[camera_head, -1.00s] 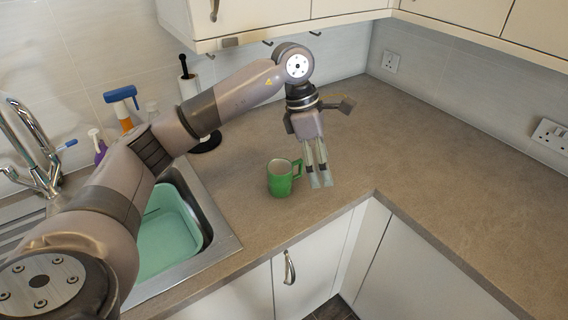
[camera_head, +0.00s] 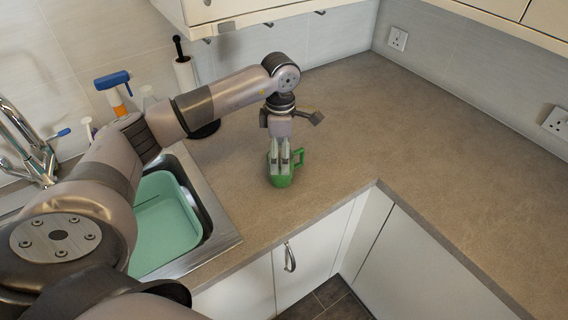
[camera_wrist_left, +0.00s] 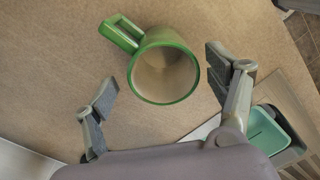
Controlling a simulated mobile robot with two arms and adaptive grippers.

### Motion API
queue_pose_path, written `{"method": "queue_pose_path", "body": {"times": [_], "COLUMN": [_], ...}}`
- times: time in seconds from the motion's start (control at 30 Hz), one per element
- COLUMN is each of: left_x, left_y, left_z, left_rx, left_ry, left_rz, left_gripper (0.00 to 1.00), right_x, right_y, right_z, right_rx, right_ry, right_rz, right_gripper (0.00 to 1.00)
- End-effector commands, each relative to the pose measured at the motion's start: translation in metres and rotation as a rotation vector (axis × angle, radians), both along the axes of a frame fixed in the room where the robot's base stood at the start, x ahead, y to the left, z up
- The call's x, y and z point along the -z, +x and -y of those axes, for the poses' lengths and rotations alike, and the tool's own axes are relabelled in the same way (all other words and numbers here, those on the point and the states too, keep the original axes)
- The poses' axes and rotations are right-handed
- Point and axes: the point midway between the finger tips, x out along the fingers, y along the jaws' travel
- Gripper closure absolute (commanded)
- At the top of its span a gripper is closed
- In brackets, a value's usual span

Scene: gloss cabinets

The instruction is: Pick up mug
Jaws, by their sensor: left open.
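A green mug (camera_head: 283,178) stands upright on the brown worktop, right of the sink, with its handle to the right in the head view. In the left wrist view the mug (camera_wrist_left: 164,73) is seen from above and looks empty inside; its handle points to the upper left. My left gripper (camera_head: 287,160) points down and covers part of the mug in the head view. In the left wrist view my left gripper (camera_wrist_left: 160,88) is open, with one finger on each side of the mug's near part and gaps between. My right gripper is not in view.
The sink holds a mint-green basin (camera_head: 165,228) left of the mug. A paper towel holder (camera_head: 187,80), a spray bottle (camera_head: 115,92) and a tap (camera_head: 28,140) stand behind. Wall cabinets (camera_head: 250,12) hang above. The worktop (camera_head: 400,130) to the right is clear.

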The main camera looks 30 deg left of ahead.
Motion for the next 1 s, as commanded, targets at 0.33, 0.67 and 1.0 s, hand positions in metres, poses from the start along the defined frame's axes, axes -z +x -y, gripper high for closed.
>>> {"method": "queue_pose_path", "body": {"times": [0.33,0.67,1.0], "left_x": [0.037,0.055,0.055], "left_y": [-0.003,-0.002,-0.002], "left_z": [0.003,0.003,0.003], "left_rx": [0.001,0.001,0.001], "left_ry": [0.0,0.0,0.0], "left_rz": [-0.004,0.001,0.001], "left_gripper": [0.21,0.21,0.4], "right_x": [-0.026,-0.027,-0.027], "right_y": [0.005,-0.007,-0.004], "right_z": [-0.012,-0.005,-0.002], "right_rx": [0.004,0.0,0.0], "right_ry": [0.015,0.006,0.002], "right_rz": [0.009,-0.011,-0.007], "right_gripper": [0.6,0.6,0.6]}}
